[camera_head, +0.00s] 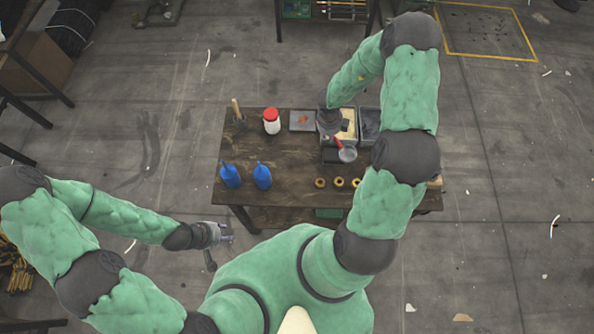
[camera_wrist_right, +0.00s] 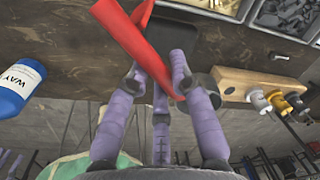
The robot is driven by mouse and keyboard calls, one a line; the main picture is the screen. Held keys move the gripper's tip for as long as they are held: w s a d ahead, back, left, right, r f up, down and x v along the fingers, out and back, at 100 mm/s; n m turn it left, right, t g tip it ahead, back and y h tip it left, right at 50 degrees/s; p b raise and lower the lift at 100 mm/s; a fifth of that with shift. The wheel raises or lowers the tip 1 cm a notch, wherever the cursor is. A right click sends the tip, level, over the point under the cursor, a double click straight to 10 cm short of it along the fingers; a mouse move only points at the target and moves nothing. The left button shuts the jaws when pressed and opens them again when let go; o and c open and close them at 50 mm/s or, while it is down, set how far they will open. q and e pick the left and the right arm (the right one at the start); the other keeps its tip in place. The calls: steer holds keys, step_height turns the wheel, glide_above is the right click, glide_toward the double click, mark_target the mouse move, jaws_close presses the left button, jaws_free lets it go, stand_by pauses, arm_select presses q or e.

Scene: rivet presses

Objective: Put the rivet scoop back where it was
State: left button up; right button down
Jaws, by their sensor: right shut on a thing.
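My right gripper (camera_head: 335,137) is over the back right part of the table, shut on the scoop's handle. In the right wrist view the red handle (camera_wrist_right: 137,38) passes between the purple fingers of the right gripper (camera_wrist_right: 160,72). The bowl is not clearly visible there. A flat black piece (camera_wrist_right: 197,38) lies just beyond the fingertips; I cannot tell whether the scoop touches it. My left gripper (camera_head: 226,234) is open and empty, left of the table's front edge.
A cream-filled bin (camera_head: 350,114) and a dark bin (camera_head: 369,122) stand at the table's back right. A red-capped jar (camera_head: 272,122), a grey tray (camera_head: 297,119) and blue bottles (camera_head: 230,176) stand further left. Several brass rings (camera_head: 340,182) are near the front. The table's middle (camera_head: 285,155) is clear.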

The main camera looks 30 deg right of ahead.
steer(key=shift+w+a+r+m+y+p, duration=0.25)
steer(key=shift+w+r+m+y+p, duration=0.15)
steer(key=shift+w+r+m+p, duration=0.2)
steer(key=w+p, duration=0.1)
steer(key=w+r+m+y+p, duration=0.1)
steer(key=w+m+p, duration=0.1)
steer(key=w, duration=0.1)
steer(key=shift+a+r+y, duration=0.2)
steer(key=shift+r+y, duration=0.15)
steer(key=shift+y, duration=0.05)
steer(key=shift+w+r+m+p, duration=0.3)
steer(key=shift+w+m, duration=0.2)
steer(key=shift+w, duration=0.25)
steer(key=shift+s+a+f+b, duration=0.5)
steer(key=shift+s+a+f, duration=0.25)
steer(key=shift+a+f, duration=1.45)
steer(key=shift+s+a+f+b, duration=0.55)
steer(key=shift+s+a+f, duration=0.25)
steer(key=shift+a+f, duration=1.35)
steer(key=shift+s+a+f+b, duration=0.5)
steer(key=shift+s+a+f, duration=0.25)
steer(key=shift+a+f, duration=1.4)
steer(key=shift+f, duration=0.1)
steer(key=c, duration=1.1)
jaws_free()
